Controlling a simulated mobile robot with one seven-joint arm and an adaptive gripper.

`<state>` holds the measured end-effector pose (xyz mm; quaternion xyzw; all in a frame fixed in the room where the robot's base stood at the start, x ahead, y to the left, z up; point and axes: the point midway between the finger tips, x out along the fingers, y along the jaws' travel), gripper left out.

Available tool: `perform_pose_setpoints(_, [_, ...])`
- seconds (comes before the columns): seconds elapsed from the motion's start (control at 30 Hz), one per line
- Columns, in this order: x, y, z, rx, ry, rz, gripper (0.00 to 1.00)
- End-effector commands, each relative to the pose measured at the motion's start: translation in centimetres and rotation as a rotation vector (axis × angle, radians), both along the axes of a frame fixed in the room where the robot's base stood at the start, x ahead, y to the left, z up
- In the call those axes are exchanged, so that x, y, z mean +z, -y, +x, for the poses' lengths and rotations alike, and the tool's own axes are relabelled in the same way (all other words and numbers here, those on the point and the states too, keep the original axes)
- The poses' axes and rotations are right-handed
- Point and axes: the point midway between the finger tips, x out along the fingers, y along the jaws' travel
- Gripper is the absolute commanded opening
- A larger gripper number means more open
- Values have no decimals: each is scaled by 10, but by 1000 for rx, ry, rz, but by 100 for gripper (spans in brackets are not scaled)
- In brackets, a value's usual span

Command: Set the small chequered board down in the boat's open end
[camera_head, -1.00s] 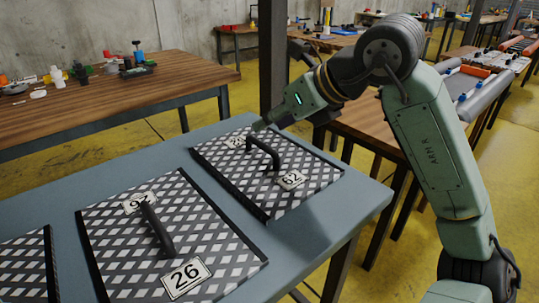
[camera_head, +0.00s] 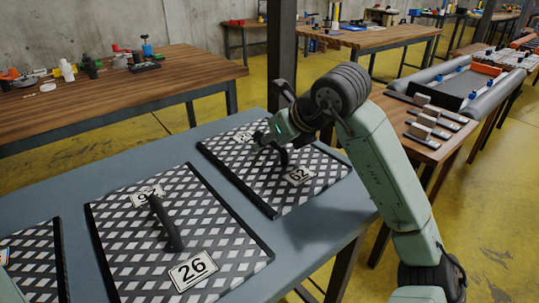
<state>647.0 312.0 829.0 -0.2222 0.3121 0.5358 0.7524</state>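A chequered board (camera_head: 310,175) marked 62, with a black arched handle (camera_head: 284,158), lies flat on the blue-grey table. My gripper (camera_head: 268,143) is at the far end of that handle, pointing down and left. Its fingers are small and partly hidden, so I cannot tell whether they are closed on the handle. A second chequered board (camera_head: 215,228), marked 26, lies nearer, and a third (camera_head: 32,262) is cut off at the left. Which board is smallest is hard to judge. The grey inflatable boat (camera_head: 492,98) is at the upper right, partly cut off, with an orange piece (camera_head: 487,69) inside.
A brown table (camera_head: 385,118) beside the boat carries several grey blocks on dark plates (camera_head: 428,120). A wooden bench (camera_head: 100,105) with small parts stands at the back left. A dark post (camera_head: 282,55) rises behind the board. Yellow floor lies at the right.

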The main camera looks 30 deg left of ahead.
Motion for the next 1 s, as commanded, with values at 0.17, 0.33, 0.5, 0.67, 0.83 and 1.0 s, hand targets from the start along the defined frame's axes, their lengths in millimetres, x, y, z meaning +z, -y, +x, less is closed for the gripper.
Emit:
perform_pose_setpoints(0.17, [-1, -1, 1, -1, 0, 0, 36])
perform_pose_setpoints(0.33, [-1, -1, 1, -1, 0, 0, 29])
perform_pose_setpoints(0.5, [-1, -1, 1, -1, 0, 0, 18])
perform_pose_setpoints(0.67, [-1, -1, 1, -1, -1, 0, 7])
perform_pose_setpoints(0.83, [-1, -1, 1, 0, 0, 1, 0])
perform_pose_setpoints(1.0, [-1, -1, 1, 0, 0, 1, 0])
